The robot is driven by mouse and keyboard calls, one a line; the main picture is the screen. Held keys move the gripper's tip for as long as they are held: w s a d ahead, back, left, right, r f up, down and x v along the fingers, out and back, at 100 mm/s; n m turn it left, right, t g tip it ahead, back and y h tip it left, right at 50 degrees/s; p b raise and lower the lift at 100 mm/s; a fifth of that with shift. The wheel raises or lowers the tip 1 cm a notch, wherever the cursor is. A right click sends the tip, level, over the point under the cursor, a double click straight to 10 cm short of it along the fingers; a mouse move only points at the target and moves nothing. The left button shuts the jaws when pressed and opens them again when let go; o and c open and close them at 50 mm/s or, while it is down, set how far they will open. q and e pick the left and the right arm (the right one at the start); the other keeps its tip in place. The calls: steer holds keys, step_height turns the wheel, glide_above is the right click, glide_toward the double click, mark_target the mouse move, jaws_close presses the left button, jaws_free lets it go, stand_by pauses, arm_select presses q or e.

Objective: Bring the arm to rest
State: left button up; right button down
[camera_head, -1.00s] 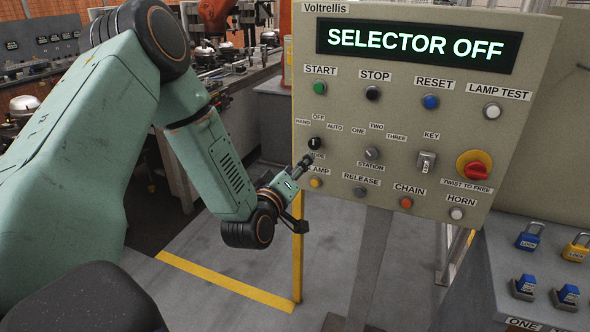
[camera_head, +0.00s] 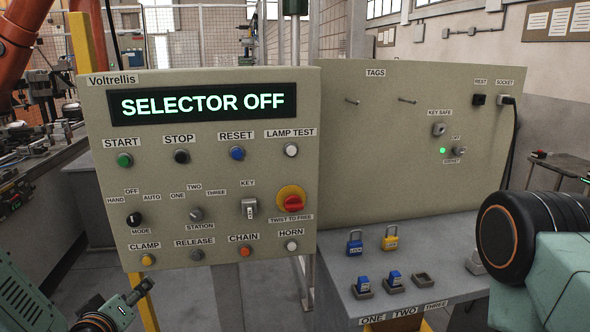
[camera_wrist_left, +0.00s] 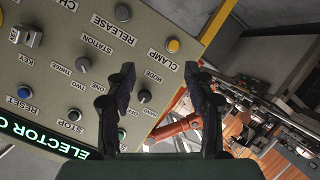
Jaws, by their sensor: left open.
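My left arm shows at the bottom left of the head view, with its gripper (camera_head: 138,292) low in front of the panel's lower left corner.
A second panel (camera_head: 400,130) with TAGS pegs stands behind to the right. Below it a grey bench (camera_head: 340,255) holds a blue padlock (camera_head: 354,243), a yellow padlock (camera_head: 390,238) and small blue-topped items. A yellow post (camera_head: 88,45) stands behind the control panel's left side.

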arm_select(q)
steer(key=s+d+f+m+g+h+b, duration=0.15)
steer(key=s+d+f+g, duration=0.25)
steer(key=s+f, duration=0.4)
steer(key=s+d+f+m+g+h+b, duration=0.1)
steer(key=s+d+f+m+g+b, duration=0.15)
steer(key=s+d+f, duration=0.5)
steer(key=s+f+m+g+b, duration=0.2)
steer(key=s+f+g, duration=0.1)
steer(key=s+f, duration=0.4)
steer(key=s+f+m+g+b, duration=0.2)
steer(key=s+f+g, duration=0.2)
steer(key=s, duration=0.8)
step_height(320, 180, down, 3)
steer(key=shift+d+r, duration=0.1)
steer(key=shift+d, duration=0.25)
